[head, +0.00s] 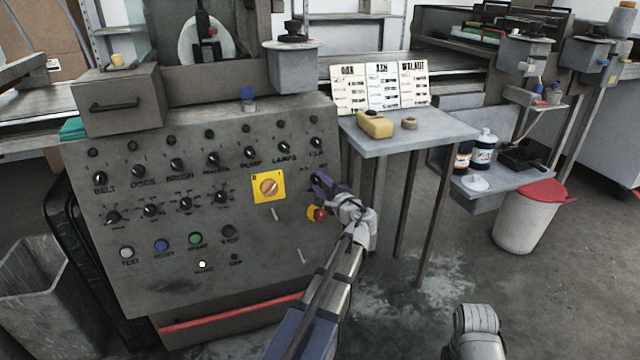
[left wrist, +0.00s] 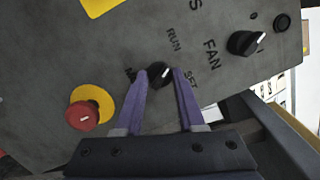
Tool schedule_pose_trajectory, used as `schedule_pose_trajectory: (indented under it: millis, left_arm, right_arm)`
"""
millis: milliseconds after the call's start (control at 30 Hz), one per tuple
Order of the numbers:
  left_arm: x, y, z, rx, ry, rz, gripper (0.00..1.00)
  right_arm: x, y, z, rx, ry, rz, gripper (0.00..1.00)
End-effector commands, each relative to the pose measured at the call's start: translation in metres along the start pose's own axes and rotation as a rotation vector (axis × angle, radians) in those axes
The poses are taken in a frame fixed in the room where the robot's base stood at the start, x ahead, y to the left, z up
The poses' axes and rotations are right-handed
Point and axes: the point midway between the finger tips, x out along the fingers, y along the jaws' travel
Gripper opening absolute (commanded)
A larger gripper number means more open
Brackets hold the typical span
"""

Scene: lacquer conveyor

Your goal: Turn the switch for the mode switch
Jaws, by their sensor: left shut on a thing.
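The mode switch (left wrist: 159,72) is a small black knob with a white mark on the grey control panel (head: 150,285). In the left wrist view, RUN and SET labels stand around it, and a third label is partly hidden by a finger. My left gripper (left wrist: 160,78) has its two purple fingers on either side of the knob, shut on it. In the head view, my left gripper (head: 320,184) is at the panel's right edge and mostly hides the switch. The exact setting of the white mark is hard to tell.
A red stop button (left wrist: 83,115) on a yellow base sits close to the left finger. The FAN knob (left wrist: 245,43) is to the right of the switch in the wrist view. A yellow rotary switch (head: 269,187) and a side table (head: 440,135) flank my gripper in the head view.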

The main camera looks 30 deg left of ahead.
Motion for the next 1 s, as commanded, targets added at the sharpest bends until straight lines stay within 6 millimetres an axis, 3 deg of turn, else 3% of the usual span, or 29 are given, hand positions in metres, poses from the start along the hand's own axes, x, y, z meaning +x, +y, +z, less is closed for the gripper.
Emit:
schedule_pose_trajectory:
  millis: [267,300,567,833,1000]
  left_arm:
    - [0.000,0.000,0.000,-0.003,0.000,0.001,0.00]
    - [0.000,0.000,0.000,-0.003,0.000,0.001,0.39]
    - [0.000,0.000,0.000,-0.002,0.000,0.001,0.68]
    - [-0.002,0.000,0.000,-0.001,0.001,0.000,0.68]
    - [-0.025,0.000,0.001,-0.001,0.003,-0.001,0.68]
  right_arm:
    - [0.000,0.000,0.000,0.000,0.000,0.000,0.50]
    - [0.000,0.000,0.000,0.000,0.000,0.000,0.50]
    - [0.000,0.000,0.000,0.000,0.000,0.000,0.50]
    - [0.000,0.000,0.000,0.000,0.000,0.000,0.50]
    - [-0.002,0.000,0.000,0.000,0.000,0.000,0.50]
